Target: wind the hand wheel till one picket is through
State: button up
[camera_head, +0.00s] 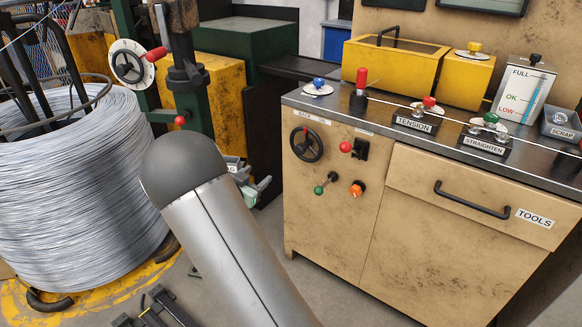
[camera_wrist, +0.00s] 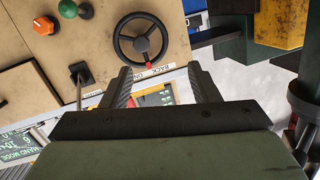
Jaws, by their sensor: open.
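The black hand wheel (camera_head: 306,144) sits on the front of the tan cabinet, at its upper left. It also shows in the wrist view (camera_wrist: 121,40), upside down, with a red mark on its rim beside a white label. My gripper (camera_wrist: 160,72) is open and empty. Its two dark ridged fingers point toward the wheel, which lies beyond the fingertips and a little left of their middle. No contact shows. In the head view my arm hides most of the gripper. I cannot make out any picket.
Near the wheel are a red-knobbed lever (camera_head: 349,147), a green knob (camera_head: 319,190) and an orange knob (camera_head: 357,188). A large wire coil (camera_head: 75,195) stands at left. A dial with a red handle (camera_head: 130,64) is on a dark post. Wire crosses the bench top.

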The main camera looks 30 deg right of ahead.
jog(key=s+d+f+m+g+h, duration=0.1)
jog(key=d+h, duration=0.1)
jog(key=b, duration=0.2)
send_near(298, 151)
jog(key=x, duration=0.8)
jog(key=shift+w, duration=0.1)
grip_shut()
